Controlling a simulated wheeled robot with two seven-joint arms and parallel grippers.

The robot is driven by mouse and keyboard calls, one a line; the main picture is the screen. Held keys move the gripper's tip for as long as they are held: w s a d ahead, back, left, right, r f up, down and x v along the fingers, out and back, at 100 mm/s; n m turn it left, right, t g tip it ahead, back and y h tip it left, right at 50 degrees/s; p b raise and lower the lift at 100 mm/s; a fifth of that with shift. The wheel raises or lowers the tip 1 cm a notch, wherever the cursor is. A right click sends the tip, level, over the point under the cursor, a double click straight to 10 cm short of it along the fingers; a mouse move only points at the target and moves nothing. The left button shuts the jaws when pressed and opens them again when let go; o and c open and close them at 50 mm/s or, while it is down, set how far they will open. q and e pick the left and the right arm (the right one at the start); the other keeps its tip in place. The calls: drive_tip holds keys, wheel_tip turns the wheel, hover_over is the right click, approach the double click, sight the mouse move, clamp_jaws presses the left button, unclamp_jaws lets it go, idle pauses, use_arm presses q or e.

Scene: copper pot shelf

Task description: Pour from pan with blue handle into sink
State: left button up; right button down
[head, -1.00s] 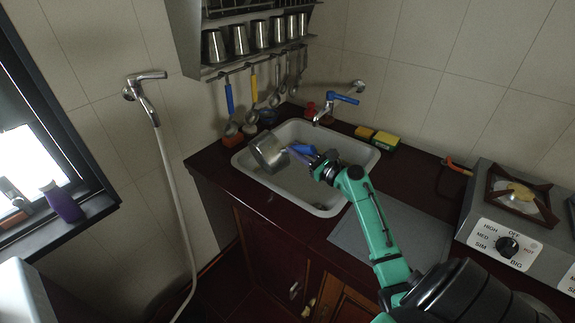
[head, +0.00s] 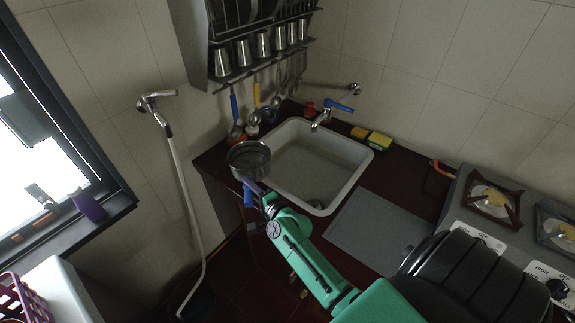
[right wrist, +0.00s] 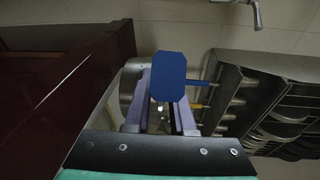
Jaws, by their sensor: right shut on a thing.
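The grey metal pan (head: 249,158) is in the head view, just left of the sink, over the counter's left front edge. It is roughly level with its opening up; I cannot tell what is inside. My right gripper (head: 258,194) is shut on the pan's blue handle, which points toward me. In the right wrist view the blue handle (right wrist: 168,77) sits between the fingers and hides part of the pan (right wrist: 130,82) behind it. The sink (head: 315,170) is a white-rimmed basin that looks empty. My left gripper is not in view.
A blue-handled faucet (head: 322,118) stands at the sink's back. Sponges (head: 378,141) lie behind its right corner. Utensils hang below a rack of metal cups (head: 262,46). A grey board (head: 375,232) lies right of the sink, before the stove (head: 490,205).

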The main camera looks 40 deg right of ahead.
drive_tip(key=shift+d+r, duration=0.15)
drive_tip(key=shift+d, duration=0.05)
drive_tip(key=shift+r+p, duration=0.85)
drive_tip(key=shift+r, duration=0.65)
